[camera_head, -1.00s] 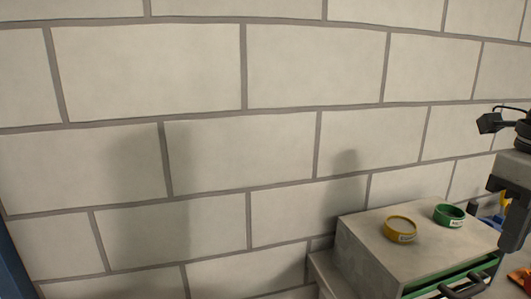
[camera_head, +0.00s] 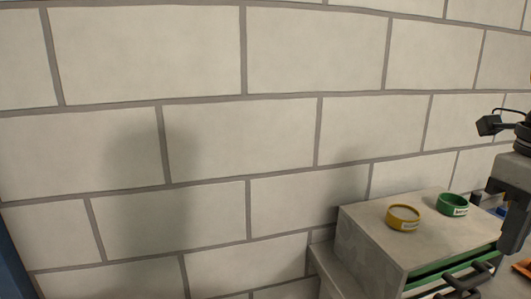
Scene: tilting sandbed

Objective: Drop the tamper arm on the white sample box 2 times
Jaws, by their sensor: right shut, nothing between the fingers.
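My right gripper (camera_head: 513,245) hangs at the right edge, pointing down beside the grey cabinet's front corner. It is dark grey, partly cut off by the frame, and is shut with nothing held. My left gripper is out of view. I do not see the tamper arm or the white sample box in this view.
A grey cabinet (camera_head: 365,245) with green-edged drawers and black handles (camera_head: 470,275) stands at the lower right. A yellow ring (camera_head: 403,218) and a green ring (camera_head: 452,205) lie on top. A bare block wall (camera_head: 150,140) fills the rest. An orange thing (camera_head: 523,268) shows at the right edge.

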